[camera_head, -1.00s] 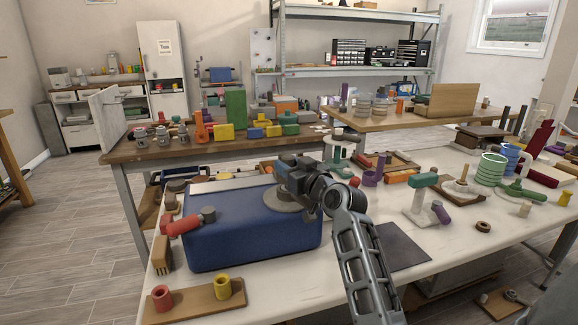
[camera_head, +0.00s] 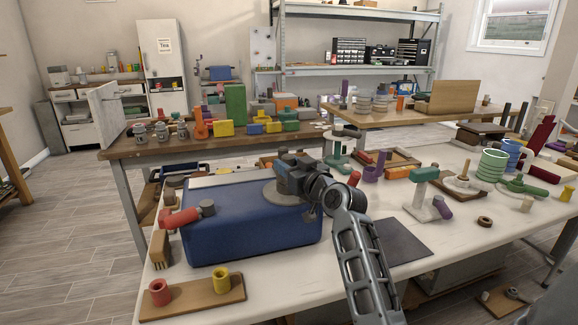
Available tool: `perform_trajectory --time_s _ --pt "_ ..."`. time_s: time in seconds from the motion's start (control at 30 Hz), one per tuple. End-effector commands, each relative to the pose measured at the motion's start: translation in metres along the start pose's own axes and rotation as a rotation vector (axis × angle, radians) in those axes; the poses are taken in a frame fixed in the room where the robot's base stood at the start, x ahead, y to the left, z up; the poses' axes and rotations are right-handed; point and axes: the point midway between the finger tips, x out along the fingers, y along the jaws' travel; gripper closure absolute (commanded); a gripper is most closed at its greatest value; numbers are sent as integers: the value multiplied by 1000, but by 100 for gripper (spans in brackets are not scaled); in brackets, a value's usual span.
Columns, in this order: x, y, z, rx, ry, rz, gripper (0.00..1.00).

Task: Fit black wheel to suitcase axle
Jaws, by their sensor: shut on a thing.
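The blue suitcase (camera_head: 252,230) lies on the white table in front of me, with a red handle-like part (camera_head: 180,218) at its left side. My gripper (camera_head: 290,168) is over the suitcase's far right part, pointing away from me. It is shut, but my own wrist hides the fingertips and what they hold. A grey disc (camera_head: 283,194) shows just under the gripper, above the suitcase top; I cannot tell what it belongs to. I cannot make out the black wheel or the axle for certain.
A wooden board (camera_head: 195,299) with a red and a yellow cup stands at the table's front left. A dark flat mat (camera_head: 402,243) lies right of my arm. A green-topped stand (camera_head: 425,195) and a small dark ring (camera_head: 485,222) are farther right. A brush (camera_head: 160,248) stands left of the suitcase.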

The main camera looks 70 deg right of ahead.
Motion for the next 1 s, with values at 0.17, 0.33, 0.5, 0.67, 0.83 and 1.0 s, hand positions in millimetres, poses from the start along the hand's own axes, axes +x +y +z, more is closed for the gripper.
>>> perform_trajectory --time_s 0.17,0.33,0.5,0.67,0.83,1.0 --pt "0 0 5 1 -8 -1 50" --pt "0 0 4 1 -7 -1 34" --pt "0 0 3 1 -6 -1 33" --pt "-5 0 4 0 -6 0 33" --pt "-28 0 5 -1 -7 0 33" --pt "-56 0 5 0 -7 -1 33"
